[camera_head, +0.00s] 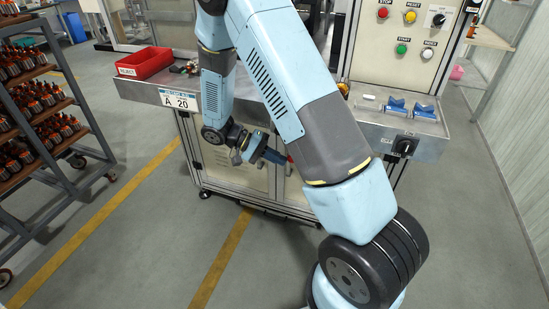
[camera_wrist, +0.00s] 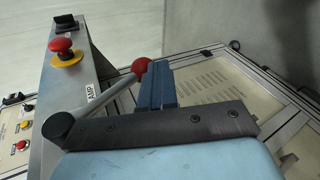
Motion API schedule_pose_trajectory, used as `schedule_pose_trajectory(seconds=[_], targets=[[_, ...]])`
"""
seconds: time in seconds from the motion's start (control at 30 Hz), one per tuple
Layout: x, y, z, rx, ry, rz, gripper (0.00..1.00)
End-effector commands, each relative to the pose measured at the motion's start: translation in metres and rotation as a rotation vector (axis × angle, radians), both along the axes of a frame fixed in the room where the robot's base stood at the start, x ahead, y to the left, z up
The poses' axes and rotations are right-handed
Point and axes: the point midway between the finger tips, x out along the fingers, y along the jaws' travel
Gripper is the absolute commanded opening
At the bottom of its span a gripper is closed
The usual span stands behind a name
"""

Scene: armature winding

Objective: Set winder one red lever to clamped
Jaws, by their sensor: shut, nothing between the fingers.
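The red lever has a grey shaft and a red ball knob (camera_wrist: 141,66). In the wrist view its shaft runs from a round grey pivot at lower left up to the knob, past a partly hidden label reading "AMP". My gripper (camera_wrist: 158,84) is shut and empty, its blue fingers just right of the knob; I cannot tell if they touch. In the head view my gripper (camera_head: 275,157) is low in front of the winder cabinet (camera_head: 238,170), with a small red spot, likely the knob (camera_head: 290,158), beside its tip.
A red emergency stop (camera_wrist: 62,50) on a yellow collar and a black switch (camera_wrist: 65,22) sit on the steel ledge. A red bin (camera_head: 145,63) and blue holders (camera_head: 397,106) rest on the worktop.

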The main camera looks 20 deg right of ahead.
Motion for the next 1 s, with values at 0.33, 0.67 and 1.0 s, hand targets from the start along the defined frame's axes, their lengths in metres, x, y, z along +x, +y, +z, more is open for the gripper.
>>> schedule_pose_trajectory(seconds=[0.33, 0.67, 1.0], targets=[[-0.002, -0.002, 0.000, -0.013, 0.010, -0.003, 0.00], [-0.001, 0.002, -0.003, -0.013, 0.012, -0.004, 0.00], [0.015, 0.050, -0.008, -0.010, 0.004, -0.005, 0.00]])
